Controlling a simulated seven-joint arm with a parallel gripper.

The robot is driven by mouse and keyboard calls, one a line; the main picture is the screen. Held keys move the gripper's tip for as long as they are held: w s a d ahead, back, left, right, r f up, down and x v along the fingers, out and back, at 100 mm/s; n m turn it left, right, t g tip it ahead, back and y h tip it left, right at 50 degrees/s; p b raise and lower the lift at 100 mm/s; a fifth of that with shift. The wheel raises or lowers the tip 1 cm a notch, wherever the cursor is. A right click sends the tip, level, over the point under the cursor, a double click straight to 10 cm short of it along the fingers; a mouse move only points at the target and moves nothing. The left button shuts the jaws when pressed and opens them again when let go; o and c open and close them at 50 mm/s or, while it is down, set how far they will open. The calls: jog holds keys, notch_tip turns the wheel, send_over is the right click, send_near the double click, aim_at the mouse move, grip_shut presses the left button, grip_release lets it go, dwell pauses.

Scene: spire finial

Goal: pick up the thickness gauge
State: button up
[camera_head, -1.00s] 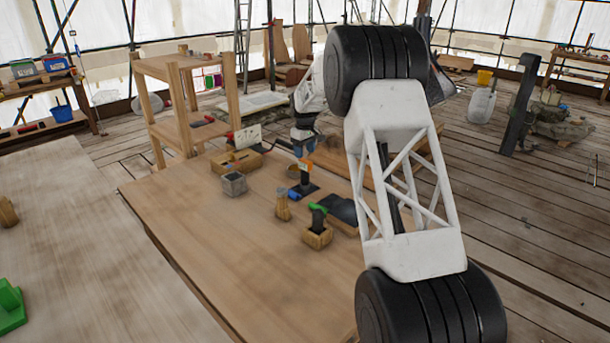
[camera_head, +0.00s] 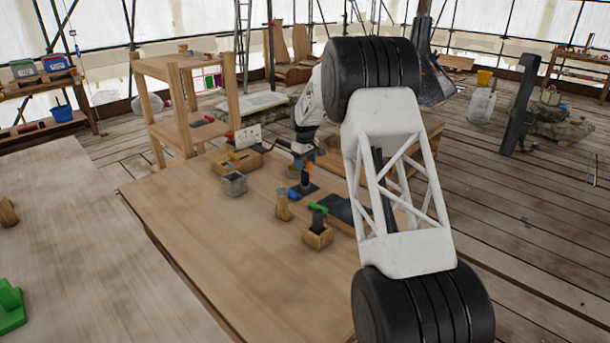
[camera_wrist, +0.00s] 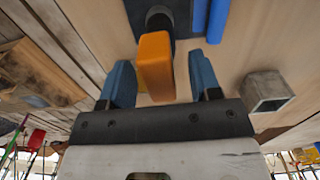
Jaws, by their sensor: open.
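The orange-handled tool with a black stem, apparently the thickness gauge (camera_wrist: 155,65), stands on a dark pad (camera_head: 306,189) on the wooden table. My gripper (camera_wrist: 160,62) is open, with one blue finger on each side of the orange handle. Gaps show between handle and fingers in the wrist view, so they look apart. In the head view my gripper (camera_head: 305,155) is over the tool's top and partly hides the orange part (camera_head: 308,168).
A grey square holder (camera_head: 233,184) stands to the left. A blue item (camera_head: 293,193) lies close beside the tool. A wooden peg (camera_head: 283,206) and a green-topped tool in a wooden block (camera_head: 318,230) stand nearer. The table's (camera_head: 230,250) near left part is clear.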

jog(key=shift+f, duration=0.15)
dwell(0.4)
grip_shut()
